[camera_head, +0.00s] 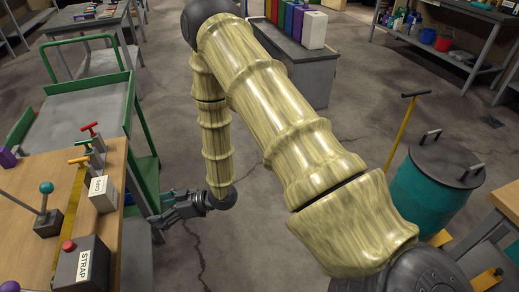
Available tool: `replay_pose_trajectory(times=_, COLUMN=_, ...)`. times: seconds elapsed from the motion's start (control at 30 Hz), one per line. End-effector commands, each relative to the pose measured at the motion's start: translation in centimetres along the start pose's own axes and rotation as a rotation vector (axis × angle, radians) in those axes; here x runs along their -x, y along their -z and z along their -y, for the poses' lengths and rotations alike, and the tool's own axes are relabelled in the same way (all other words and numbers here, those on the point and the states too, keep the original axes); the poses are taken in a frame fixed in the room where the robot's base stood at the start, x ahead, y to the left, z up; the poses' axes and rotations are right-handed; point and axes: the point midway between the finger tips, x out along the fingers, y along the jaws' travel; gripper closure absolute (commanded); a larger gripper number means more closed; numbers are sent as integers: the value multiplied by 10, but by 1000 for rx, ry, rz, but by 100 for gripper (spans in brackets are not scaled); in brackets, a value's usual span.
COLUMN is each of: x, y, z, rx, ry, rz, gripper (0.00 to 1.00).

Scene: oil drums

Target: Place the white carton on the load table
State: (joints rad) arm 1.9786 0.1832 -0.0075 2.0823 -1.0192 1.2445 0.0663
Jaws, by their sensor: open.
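A white upright carton (313,30) stands at the right end of a row of coloured upright items on a grey cabinet (305,72) at the top. A smaller white box with a dark-lettered label (102,194) is at the right edge of the wooden-topped table (32,180) at left. I cannot tell which surface is the load table. My gripper (162,216) is open and appears empty, pointing left, close to the right side of the wooden table and apart from both white boxes. My arm covers the middle of the view.
The wooden table carries levers and a grey box marked STRAP (83,265). A green-framed cart (85,115) stands behind it. A teal drum (432,185) with a dark lid is at right, beside a yellow-handled tool (401,130). Shelving (450,60) stands top right. Open floor lies mid-view.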

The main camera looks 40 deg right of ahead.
Motion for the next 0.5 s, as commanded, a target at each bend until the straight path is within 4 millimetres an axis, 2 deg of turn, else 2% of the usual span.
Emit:
replay_pose_trajectory(times=0.03, x=4, y=-23, z=5, rx=-40, ry=-40, rz=55, gripper=12)
replay_pose_trajectory(times=0.27, x=39, y=-121, z=26, rx=-211, ry=-233, rz=316, gripper=12)
replay_pose_trajectory(times=0.37, x=63, y=-161, z=40, rx=-286, ry=-312, rz=436, gripper=12)
replay_pose_trajectory(times=0.5, x=106, y=-214, z=68, rx=-388, ry=-418, rz=614, gripper=12)
